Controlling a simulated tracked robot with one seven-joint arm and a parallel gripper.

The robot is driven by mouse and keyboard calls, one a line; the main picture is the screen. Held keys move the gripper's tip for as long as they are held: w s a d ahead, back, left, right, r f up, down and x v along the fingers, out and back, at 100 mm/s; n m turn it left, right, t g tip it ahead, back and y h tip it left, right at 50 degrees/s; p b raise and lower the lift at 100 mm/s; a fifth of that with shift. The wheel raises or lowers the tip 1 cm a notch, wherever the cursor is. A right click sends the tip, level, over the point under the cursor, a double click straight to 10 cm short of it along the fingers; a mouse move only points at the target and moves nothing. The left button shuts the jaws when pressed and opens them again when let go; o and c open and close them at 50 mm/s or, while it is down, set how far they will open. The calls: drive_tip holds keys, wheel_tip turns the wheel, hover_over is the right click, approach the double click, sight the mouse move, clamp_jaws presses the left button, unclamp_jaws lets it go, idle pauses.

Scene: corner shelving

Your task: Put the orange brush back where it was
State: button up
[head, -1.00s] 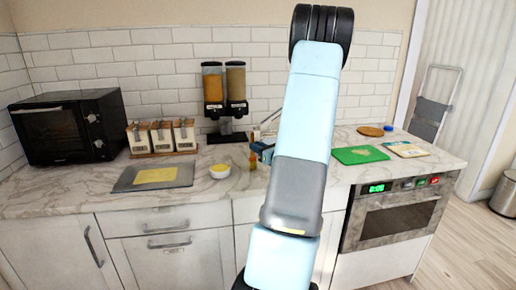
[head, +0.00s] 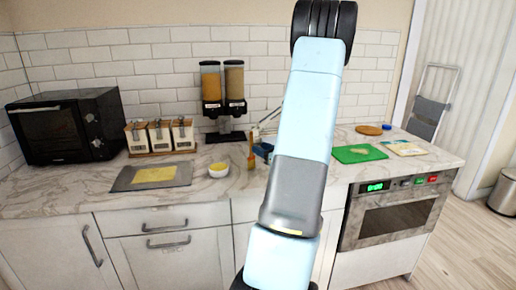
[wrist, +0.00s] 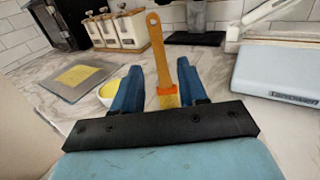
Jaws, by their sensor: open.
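The orange brush (head: 251,151) shows upright at the counter's middle, left of my arm, with its handle up. In the wrist view the brush (wrist: 158,50) is between the two blue fingers of my gripper (wrist: 163,88), its handle rising past them and its pale bristles low near the palm. The fingers are spread, with a gap visible on each side of the brush. In the head view my gripper (head: 263,150) is mostly hidden behind my arm. I cannot tell how the bristle end rests on the counter.
A bowl with yellow contents (head: 219,170) and a grey board (head: 152,176) with a yellow sheet lie left of the brush. A dispenser (head: 224,95) and canisters (head: 160,136) stand behind. In the wrist view a pale-blue appliance (wrist: 283,72) is at right.

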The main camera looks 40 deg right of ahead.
drive_tip(key=s, duration=0.9)
drive_tip(key=w+a+r+n+g+y, duration=0.1)
drive_tip(key=a+r+n+g+y, duration=0.25)
drive_tip(key=a+n, duration=0.45)
drive_tip(key=w+a+r+n+g+y, duration=0.1)
drive_tip(key=a+r+n+g+y, duration=0.2)
drive_tip(key=a, duration=1)
drive_tip(key=w+a+r+n+g+y, duration=0.1)
drive_tip(key=a+n+g+y, duration=0.25)
drive_tip(key=a+n, duration=0.5)
drive_tip(key=s+a+r+n+g+h, duration=0.2)
drive_tip(key=s+a+n+g+h, duration=0.25)
drive_tip(key=s+a+n, duration=0.45)
drive_tip(key=s+a+r+n+t+h, duration=0.1)
drive_tip(key=s+r+n+t+h, duration=0.1)
drive_tip(key=s+r+n+h, duration=0.3)
drive_tip(key=n, duration=0.2)
drive_tip(key=shift+s+r+n, duration=0.25)
drive_tip(key=shift+s+n, duration=0.1)
drive_tip(key=shift+w+a, duration=0.1)
